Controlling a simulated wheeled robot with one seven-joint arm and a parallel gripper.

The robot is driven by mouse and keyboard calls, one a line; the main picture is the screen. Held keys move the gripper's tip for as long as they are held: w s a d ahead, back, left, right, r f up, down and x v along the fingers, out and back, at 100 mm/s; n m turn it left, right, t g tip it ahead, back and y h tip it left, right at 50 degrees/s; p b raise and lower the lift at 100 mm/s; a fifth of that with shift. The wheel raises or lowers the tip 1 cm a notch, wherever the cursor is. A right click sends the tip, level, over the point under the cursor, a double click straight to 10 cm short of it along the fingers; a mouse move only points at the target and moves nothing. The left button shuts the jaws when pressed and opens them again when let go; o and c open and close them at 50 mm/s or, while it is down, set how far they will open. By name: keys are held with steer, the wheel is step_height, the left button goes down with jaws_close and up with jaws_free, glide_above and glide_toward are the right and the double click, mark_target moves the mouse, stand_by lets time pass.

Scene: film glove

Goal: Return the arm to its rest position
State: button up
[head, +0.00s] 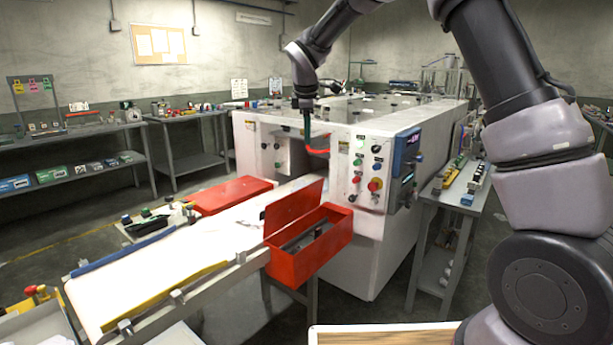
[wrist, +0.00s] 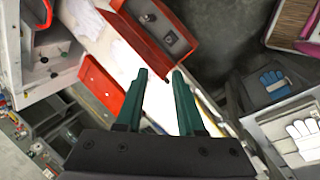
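My arm reaches from the right across the top of the head view, bent at the elbow. My gripper (head: 306,120) hangs down in front of the white machine (head: 375,130), above the conveyor. In the wrist view its two green fingers (wrist: 159,76) stand apart with nothing between them, so it is open and empty. Below it lies the white belt (head: 150,285) with a white glove (wrist: 92,17) and another pale glove shape (wrist: 126,55) on it. An open red box (head: 310,250) stands beside the belt, with small dark items inside.
A red cover (head: 230,194) lies across the belt's far side. In the wrist view, a tray at right holds a white glove (wrist: 301,136), near a blue-and-white glove (wrist: 272,80). Side benches (head: 190,120) stand behind. A wooden-topped surface (head: 385,336) is at front.

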steer(key=s+d+r+m+y, duration=0.1)
steer(key=s+d+r+m, duration=0.5)
steer(key=s+d, duration=0.25)
steer(key=s+d+r+m, duration=0.5)
steer(key=s+d+r, duration=0.25)
steer(key=d, duration=0.25)
steer(key=s+d+f+m+t, duration=0.1)
steer(key=s+d+m, duration=0.1)
steer(key=s, duration=0.4)
steer(key=s+d+f+m+t, duration=0.1)
steer(key=s+d+m, duration=0.1)
steer(key=s+m, duration=0.3)
steer(key=s+d+m+y, duration=0.1)
steer(key=s+m, duration=0.3)
steer(key=s, duration=0.4)
steer(key=shift+d+f+t, duration=0.4)
steer(key=shift+d, duration=0.4)
steer(key=shift+c, duration=0.3)
